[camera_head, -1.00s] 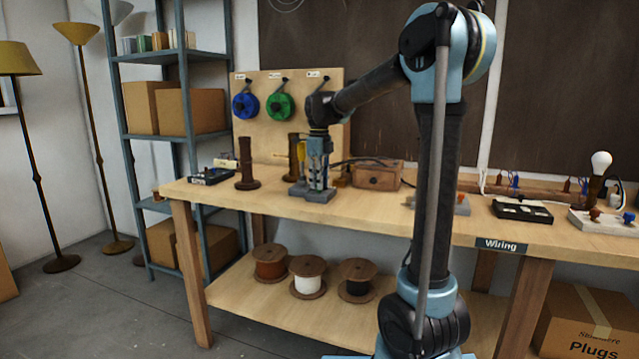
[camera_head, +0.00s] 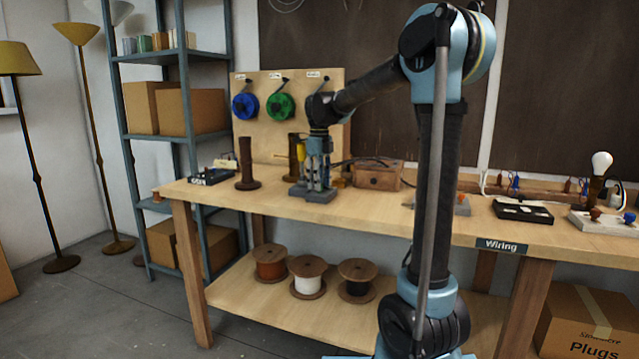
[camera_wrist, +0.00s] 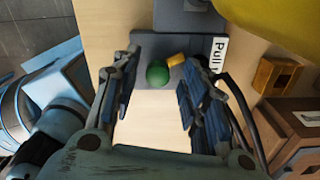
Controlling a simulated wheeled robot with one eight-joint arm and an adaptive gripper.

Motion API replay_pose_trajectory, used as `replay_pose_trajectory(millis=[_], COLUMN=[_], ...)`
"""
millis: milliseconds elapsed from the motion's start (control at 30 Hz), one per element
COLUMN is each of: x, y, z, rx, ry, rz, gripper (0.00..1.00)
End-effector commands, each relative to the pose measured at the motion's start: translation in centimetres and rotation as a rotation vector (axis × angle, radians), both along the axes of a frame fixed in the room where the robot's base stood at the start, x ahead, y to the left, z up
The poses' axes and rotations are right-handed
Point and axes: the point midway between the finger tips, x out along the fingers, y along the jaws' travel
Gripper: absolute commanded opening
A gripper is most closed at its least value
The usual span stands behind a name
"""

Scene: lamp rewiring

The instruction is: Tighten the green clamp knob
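The green clamp knob (camera_wrist: 157,73) shows in the wrist view as a small round green ball beside a small orange-yellow piece (camera_wrist: 176,60). Both are on a grey base (camera_wrist: 145,44), which also shows on the bench in the head view (camera_head: 321,197). My gripper (camera_wrist: 160,82) is open, with one dark finger to the left of the knob and the other to the right. There is a visible gap on both sides, and neither finger appears to touch it. In the head view my gripper (camera_head: 318,186) points down just above the grey base and hides the knob.
A large yellow object (camera_wrist: 282,16) is close at the top right of the wrist view. A wooden box (camera_head: 379,176) stands right of my gripper, and a dark brown post (camera_head: 246,165) left.

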Motion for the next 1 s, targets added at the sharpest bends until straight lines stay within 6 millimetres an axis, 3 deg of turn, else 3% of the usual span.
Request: replay_pose_trajectory(millis=[267, 800, 1000], x=[-0.1, 0.1, 0.1], y=[0.0, 0.0, 0.0], z=[0.8, 9.7, 11.5], rx=[0.0, 0.0, 0.0], ry=[0.001, 0.001, 0.001], rz=[0.0, 0.0, 0.0], gripper=[0.41, 0.41, 0.41])
